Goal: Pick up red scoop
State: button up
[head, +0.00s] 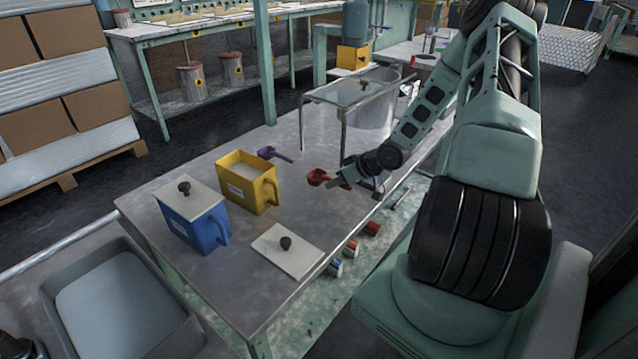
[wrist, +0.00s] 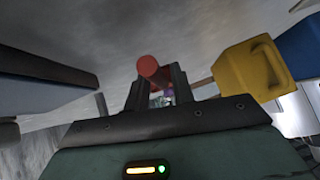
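The red scoop (head: 318,177) is on the right part of the metal table, with its bowl towards the left in the head view. My gripper (head: 345,181) is low over the table at the scoop's handle. In the wrist view the red handle (wrist: 153,70) sits between the two fingers of my gripper (wrist: 157,85). The fingers are close together and the handle fills the gap at their tips, so the gripper looks shut on it. I cannot tell whether the scoop touches the table.
A yellow container (head: 246,181), a blue lidded container (head: 190,215), a loose lid (head: 287,248) and a purple scoop (head: 273,154) are on the table. A glass-topped metal stand (head: 358,92) is behind my gripper. The table's right edge is close to my arm.

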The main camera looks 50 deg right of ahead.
jog(key=shift+w+f, duration=0.25)
jog(key=shift+f, duration=0.1)
jog(key=shift+c, duration=0.3)
grip_shut()
jog(key=shift+r, duration=0.15)
